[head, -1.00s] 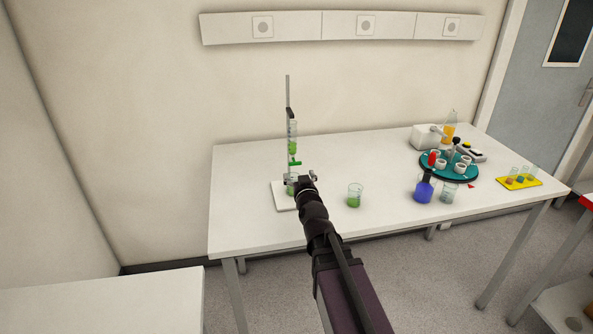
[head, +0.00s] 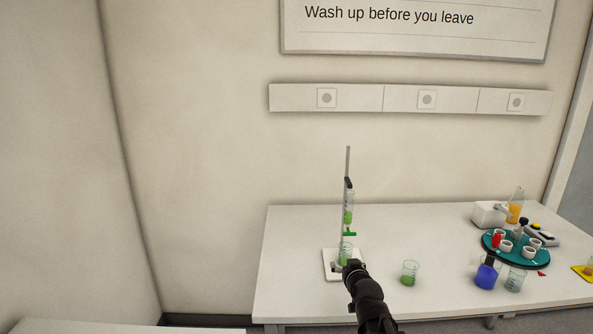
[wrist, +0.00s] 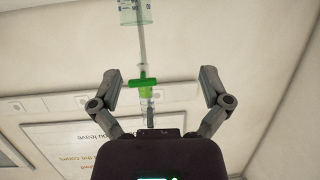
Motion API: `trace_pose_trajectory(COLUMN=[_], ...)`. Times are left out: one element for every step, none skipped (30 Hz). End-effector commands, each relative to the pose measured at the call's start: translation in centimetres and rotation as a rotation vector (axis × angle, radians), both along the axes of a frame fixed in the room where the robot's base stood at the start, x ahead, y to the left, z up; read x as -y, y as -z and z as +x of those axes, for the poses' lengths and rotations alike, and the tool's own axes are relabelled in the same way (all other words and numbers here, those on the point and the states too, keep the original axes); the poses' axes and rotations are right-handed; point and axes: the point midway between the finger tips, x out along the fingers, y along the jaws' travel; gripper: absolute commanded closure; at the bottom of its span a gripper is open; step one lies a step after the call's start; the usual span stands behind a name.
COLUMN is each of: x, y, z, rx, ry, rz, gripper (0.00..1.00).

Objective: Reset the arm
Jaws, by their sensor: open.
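My gripper (head: 350,266) is at the foot of the burette stand on the white table, in front of a beaker (head: 345,250) with green liquid under the burette. The wrist view shows my gripper (wrist: 160,76) with its two fingers wide apart and nothing between them. The burette (head: 349,208) holds green liquid and hangs on the upright rod. Its green stopcock (wrist: 128,88) shows beyond the fingers in the wrist view, which looks steeply upward. The exact gap between my gripper and the beaker cannot be told.
A second beaker (head: 410,274) with green liquid stands to the right of my gripper. Farther right are a blue flask (head: 486,275), a clear beaker (head: 515,280) and a teal round rack (head: 540,260) with cups. The table's left part (head: 290,245) is clear.

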Motion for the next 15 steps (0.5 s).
trace_pose_trajectory(x=[-0.3,-0.4,-0.6,-0.7,-0.8,-0.9,-1.0,-1.1,-1.1,-1.1,-1.1,-1.1,-1.1,-1.1,-1.0], y=[0.7,1.2,1.9,2.5,3.0,3.7,4.1,4.6,5.3,5.7,6.1,6.7,7.1,7.5,7.9], z=[-0.6,-0.9,-1.4,-1.8,-2.2,-2.8,-3.2,-3.7,-4.4,-4.9,-5.5,-6.2,-6.8,-7.4,-8.2], rx=[-0.055,-0.092,-0.14,-0.178,-0.215,-0.264,-0.301,-0.339,-0.388,-0.426,-0.464,-0.513,-0.551,-0.589,-0.639], ry=[-0.014,-0.022,-0.032,-0.039,-0.045,-0.051,-0.055,-0.059,-0.062,-0.063,-0.065,-0.065,-0.064,-0.063,-0.061], rz=[0.001,0.001,-0.001,0.001,-0.001,-0.002,-0.002,-0.004,-0.005,-0.006,-0.008,-0.009,-0.011,-0.014,-0.015], gripper=[0.03,0.03,0.03,0.03,0.03,0.03,0.03,0.03,0.03,0.03,0.03,0.03,0.03,0.03,0.03])
